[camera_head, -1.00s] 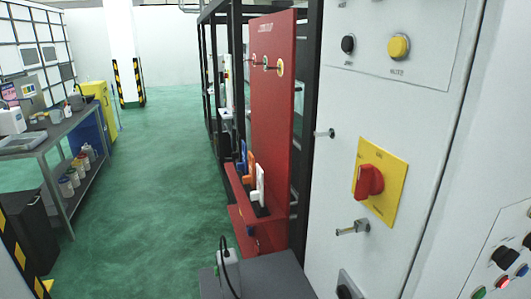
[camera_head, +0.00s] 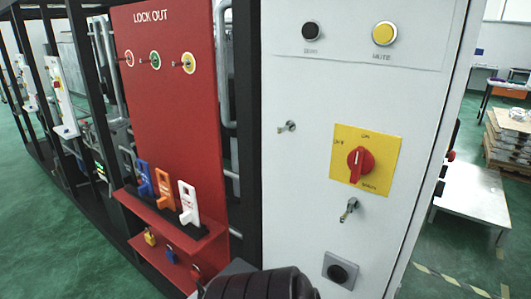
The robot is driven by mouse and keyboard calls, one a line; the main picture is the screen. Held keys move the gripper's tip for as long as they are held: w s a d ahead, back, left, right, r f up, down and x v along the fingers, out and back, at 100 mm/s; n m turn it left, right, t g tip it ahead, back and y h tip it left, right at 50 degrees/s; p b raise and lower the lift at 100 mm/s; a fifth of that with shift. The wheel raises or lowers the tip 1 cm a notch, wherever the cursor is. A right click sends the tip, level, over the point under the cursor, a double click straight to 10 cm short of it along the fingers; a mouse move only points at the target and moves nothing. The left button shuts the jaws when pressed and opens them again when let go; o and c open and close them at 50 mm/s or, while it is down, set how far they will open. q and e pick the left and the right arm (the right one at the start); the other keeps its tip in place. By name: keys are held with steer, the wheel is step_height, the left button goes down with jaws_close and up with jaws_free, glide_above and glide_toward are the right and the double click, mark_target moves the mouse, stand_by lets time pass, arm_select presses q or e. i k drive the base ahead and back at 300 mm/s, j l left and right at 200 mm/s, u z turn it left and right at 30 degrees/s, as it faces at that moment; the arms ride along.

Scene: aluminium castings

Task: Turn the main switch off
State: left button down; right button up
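The main switch is a red rotary knob (camera_head: 360,163) on a square yellow plate (camera_head: 389,152), mounted on the front of a white cabinet (camera_head: 300,200). The knob's grip stands roughly upright in the picture. Small labels surround it on the plate, too small to read surely. Nothing covers the switch. Neither of my grippers can be made out in the view.
A black button (camera_head: 311,31) and a yellow button (camera_head: 383,33) sit above the switch; a key lock (camera_head: 348,209) protrudes below it. A red lockout board (camera_head: 170,85) with coloured tags stands left. A dark ribbed object (camera_head: 260,285) rises at the bottom edge.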

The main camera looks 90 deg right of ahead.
mark_target(360, 160)
steer(key=i+z, duration=0.2)
steer(key=z, duration=0.25)
steer(key=i+j+z, duration=0.2)
steer(key=z, duration=0.25)
steer(key=i+j+z, duration=0.2)
steer(key=z, duration=0.25)
